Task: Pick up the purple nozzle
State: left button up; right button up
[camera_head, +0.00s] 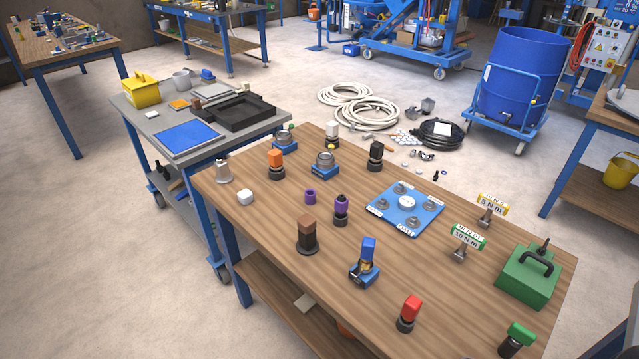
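Two purple things are on the wooden workbench (440,290). One is a small purple ring-like piece (310,197), standing alone near the middle of the bench. Just right of it, a taller piece with a purple upper part (341,203) stands upright on a dark base. They are close together but apart. I cannot tell from this view which of them is the purple nozzle. Neither of my grippers is in view, and nothing is seen holding either purple piece.
A blue plate (405,227) lies right. A green case (525,277) stands at the right end.

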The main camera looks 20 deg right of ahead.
aim_at(341, 202)
jog(key=i+j, duration=0.9)
jog(key=i, duration=0.15)
